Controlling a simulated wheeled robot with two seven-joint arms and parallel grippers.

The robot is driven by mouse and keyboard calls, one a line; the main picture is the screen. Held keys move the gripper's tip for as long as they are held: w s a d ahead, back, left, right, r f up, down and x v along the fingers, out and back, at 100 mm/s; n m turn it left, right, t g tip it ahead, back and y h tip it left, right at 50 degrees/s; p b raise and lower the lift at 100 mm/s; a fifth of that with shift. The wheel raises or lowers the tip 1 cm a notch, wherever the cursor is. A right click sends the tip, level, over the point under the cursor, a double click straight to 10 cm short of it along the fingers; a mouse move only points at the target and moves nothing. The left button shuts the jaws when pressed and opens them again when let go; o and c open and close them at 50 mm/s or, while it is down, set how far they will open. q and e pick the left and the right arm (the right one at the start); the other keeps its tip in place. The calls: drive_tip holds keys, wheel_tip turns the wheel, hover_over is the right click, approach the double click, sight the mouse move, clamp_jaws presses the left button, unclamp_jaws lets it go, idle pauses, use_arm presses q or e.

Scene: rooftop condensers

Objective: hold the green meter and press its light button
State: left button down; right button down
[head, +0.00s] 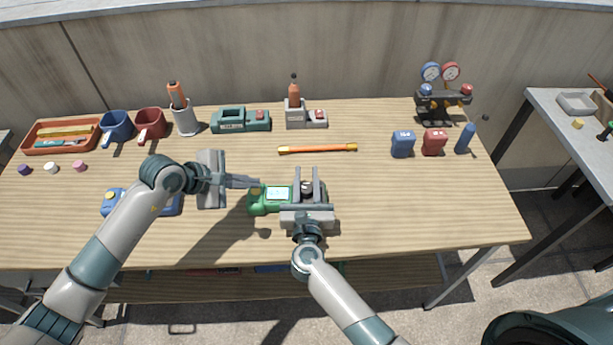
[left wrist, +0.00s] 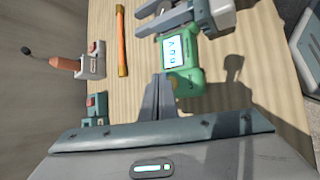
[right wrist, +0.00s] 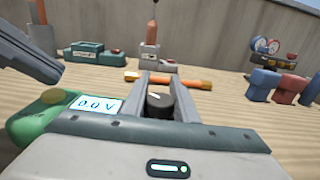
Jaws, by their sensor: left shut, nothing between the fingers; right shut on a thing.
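The green meter (head: 268,206) has a lit display, a dark dial and a yellow-olive round button at its left end. My right gripper (head: 308,176) is shut on the meter at its dial end, a finger on each side of the dark dial (right wrist: 160,101). The right wrist view shows the display (right wrist: 97,105) reading 0.0 V and the button (right wrist: 53,96). My left gripper (head: 257,183) is shut and empty, its tips at the button; whether they touch it is unclear. In the left wrist view, its fingertips (left wrist: 160,80) partly hide the button beside the meter (left wrist: 190,85).
A blue device (head: 112,204) lies behind my left arm. An orange-yellow stick (head: 318,149) lies beyond the meter. Cups, holders and a teal device (head: 240,121) line the back. A blue block (head: 402,145) and red block (head: 434,143) stand right. The front right of the table is clear.

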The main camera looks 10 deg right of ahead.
sight(251, 194)
use_arm(q)
drive_tip(key=shift+f, duration=0.15)
drive_tip(key=shift+f, duration=0.35)
idle(0.6)
drive_tip(key=shift+r, duration=0.5)
idle(0.3)
drive_tip(key=shift+r, duration=3)
use_arm(e)
drive_tip(key=c, duration=0.9)
unclamp_jaws()
